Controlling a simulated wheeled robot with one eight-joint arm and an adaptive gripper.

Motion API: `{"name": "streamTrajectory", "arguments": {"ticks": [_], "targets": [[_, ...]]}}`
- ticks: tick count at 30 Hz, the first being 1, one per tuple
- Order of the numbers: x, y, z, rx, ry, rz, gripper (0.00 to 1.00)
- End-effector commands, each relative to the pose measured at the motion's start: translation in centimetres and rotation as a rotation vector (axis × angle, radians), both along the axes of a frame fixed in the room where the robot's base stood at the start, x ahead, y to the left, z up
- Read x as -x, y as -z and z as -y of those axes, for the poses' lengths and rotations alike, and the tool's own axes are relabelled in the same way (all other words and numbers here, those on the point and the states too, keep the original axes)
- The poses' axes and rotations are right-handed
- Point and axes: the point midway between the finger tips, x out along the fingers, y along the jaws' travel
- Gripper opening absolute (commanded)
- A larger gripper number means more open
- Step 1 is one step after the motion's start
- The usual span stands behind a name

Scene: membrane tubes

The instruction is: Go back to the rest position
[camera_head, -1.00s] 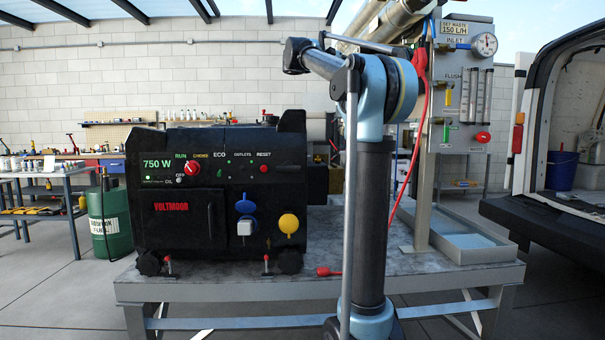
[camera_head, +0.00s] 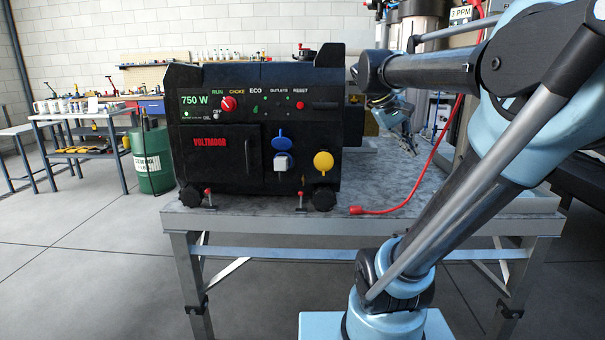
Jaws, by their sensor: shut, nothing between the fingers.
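My arm comes in from the right side of the head view and bends down to its base at the bottom. My gripper (camera_head: 411,147) is at the end of the forearm, just right of the generator and above the grey table. It is small in the picture, points down and to the right, and looks shut with nothing in it.
A black generator (camera_head: 222,160) stands on the grey table (camera_head: 255,203), close left of my gripper. A red cable with a red plug (camera_head: 356,210) lies on the table's right part. A green drum (camera_head: 153,162) and a workbench (camera_head: 75,119) are at the left. Open floor lies in front.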

Motion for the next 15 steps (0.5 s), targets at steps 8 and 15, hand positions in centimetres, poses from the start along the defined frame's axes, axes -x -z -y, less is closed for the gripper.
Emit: {"name": "streamTrajectory", "arguments": {"ticks": [8,15], "targets": [[6.8,14.0,-5.2,-0.298,-0.004,0.057,0.00],[10.8,23.0,-9.6,-0.510,0.005,0.110,0.00]]}}
